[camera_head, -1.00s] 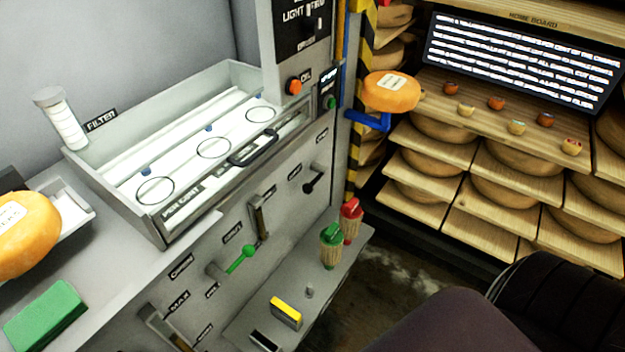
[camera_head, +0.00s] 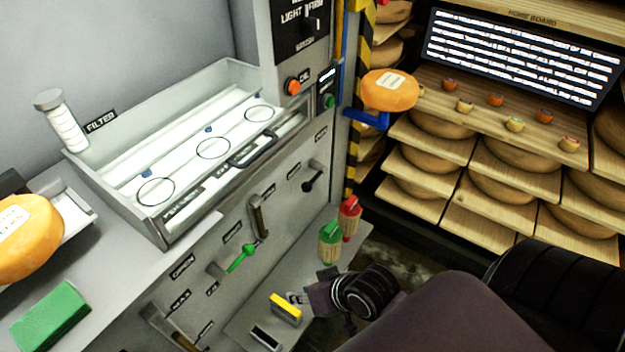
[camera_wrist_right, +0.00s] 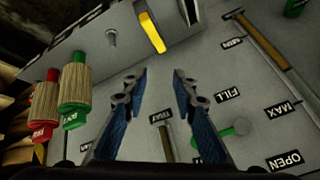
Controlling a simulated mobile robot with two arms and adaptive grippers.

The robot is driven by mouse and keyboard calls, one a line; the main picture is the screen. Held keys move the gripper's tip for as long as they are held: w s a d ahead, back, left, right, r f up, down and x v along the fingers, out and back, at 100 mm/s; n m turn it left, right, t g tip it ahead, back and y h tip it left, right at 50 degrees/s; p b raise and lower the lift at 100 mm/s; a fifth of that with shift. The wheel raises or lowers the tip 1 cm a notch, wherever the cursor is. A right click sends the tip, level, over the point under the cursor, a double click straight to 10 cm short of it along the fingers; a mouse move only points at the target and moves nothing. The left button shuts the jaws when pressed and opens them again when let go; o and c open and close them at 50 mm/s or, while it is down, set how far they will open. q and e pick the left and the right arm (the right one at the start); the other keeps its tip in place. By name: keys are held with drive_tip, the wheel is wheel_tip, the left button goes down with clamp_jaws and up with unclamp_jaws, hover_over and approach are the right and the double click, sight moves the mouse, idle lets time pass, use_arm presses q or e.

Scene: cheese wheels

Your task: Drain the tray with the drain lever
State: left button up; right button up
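The tray (camera_head: 112,192) is a grey basin with a pale floor marked by three dark ovals. On the panel below it, a lever with a green knob (camera_head: 242,258) slants, and a brown-handled lever (camera_head: 259,218) stands beside it. The green knob also shows in the right wrist view (camera_wrist_right: 240,126), below the FILL label. The small labels are too blurred for me to tell which lever is the drain lever. My right gripper (camera_head: 297,298) is low by the panel, near the yellow block. In the wrist view my right gripper (camera_wrist_right: 160,72) is open and empty, apart from the levers. My left gripper is not in view.
An orange cheese wheel (camera_head: 28,238) and a green block (camera_head: 50,318) lie at left. Cheese shelves (camera_head: 435,148) stand at right.

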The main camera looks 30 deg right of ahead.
drive_tip(key=w+d+r+m+t+y, duration=0.1)
drive_tip(key=w+d+m+t, duration=0.2)
drive_tip(key=w, duration=0.4)
drive_tip(key=m+t+h, duration=0.4)
drive_tip(key=m+t, duration=0.2)
drive_tip(key=m, duration=0.7)
approach(312, 179)
drive_tip(key=f+x, duration=0.1)
drive_tip(key=x, duration=0.2)
drive_tip(key=shift+x, duration=3.4)
drive_tip(key=shift+r, duration=0.2)
drive_tip(key=shift+c, duration=0.7)
clamp_jaws()
